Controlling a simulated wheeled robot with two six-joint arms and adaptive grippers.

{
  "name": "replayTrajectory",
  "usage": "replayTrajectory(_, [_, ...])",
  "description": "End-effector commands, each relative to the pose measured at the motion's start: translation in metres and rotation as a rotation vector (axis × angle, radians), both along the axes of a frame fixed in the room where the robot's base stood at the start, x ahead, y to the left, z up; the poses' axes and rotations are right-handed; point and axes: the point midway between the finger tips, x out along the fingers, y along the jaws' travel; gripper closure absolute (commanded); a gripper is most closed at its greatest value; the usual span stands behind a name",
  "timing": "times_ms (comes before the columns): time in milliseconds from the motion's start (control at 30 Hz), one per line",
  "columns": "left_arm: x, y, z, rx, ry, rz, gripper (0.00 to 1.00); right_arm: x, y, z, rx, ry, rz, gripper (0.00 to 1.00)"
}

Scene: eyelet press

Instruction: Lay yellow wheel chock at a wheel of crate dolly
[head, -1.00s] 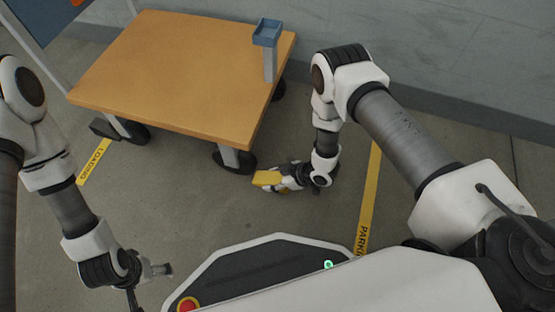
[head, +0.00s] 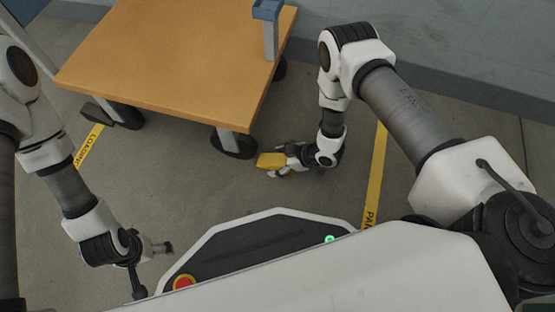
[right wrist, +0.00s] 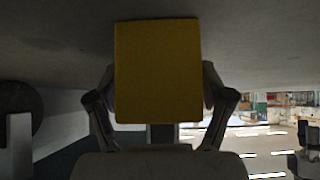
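The crate dolly (head: 165,60) has an orange-brown wooden deck and dark wheels. Its near right wheel (head: 234,144) stands on the floor, left of my right gripper. The yellow wheel chock (head: 270,161) is between the fingers of my right gripper (head: 280,162), low by the floor and just right of that wheel, with a small gap. In the right wrist view the chock (right wrist: 157,70) fills the middle, with a finger on each side. I cannot tell whether it touches the floor. My left gripper (head: 163,248) is empty at the lower left; its fingers are too small to judge.
Yellow floor strips lie left (head: 88,145) and right (head: 375,175). A wall stands behind. The floor between the dolly and my base is clear.

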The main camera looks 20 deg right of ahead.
Motion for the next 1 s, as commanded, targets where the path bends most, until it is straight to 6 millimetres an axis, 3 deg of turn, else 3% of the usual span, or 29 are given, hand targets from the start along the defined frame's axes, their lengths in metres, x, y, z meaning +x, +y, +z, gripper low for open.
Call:
replayTrajectory(233, [-0.002,0.000,0.012,-0.001,0.005,0.002,0.09,-0.004,-0.007,0.014,0.000,0.001,-0.001,0.20])
replayTrajectory(600, [-0.006,-0.001,0.062,-0.003,0.017,-0.003,0.09,-0.039,-0.059,0.079,0.000,0.002,-0.004,0.20])
replayTrajectory(1000, [-0.007,-0.001,0.066,-0.003,0.019,-0.006,0.09,-0.048,-0.070,0.088,-0.001,0.004,-0.004,0.20])
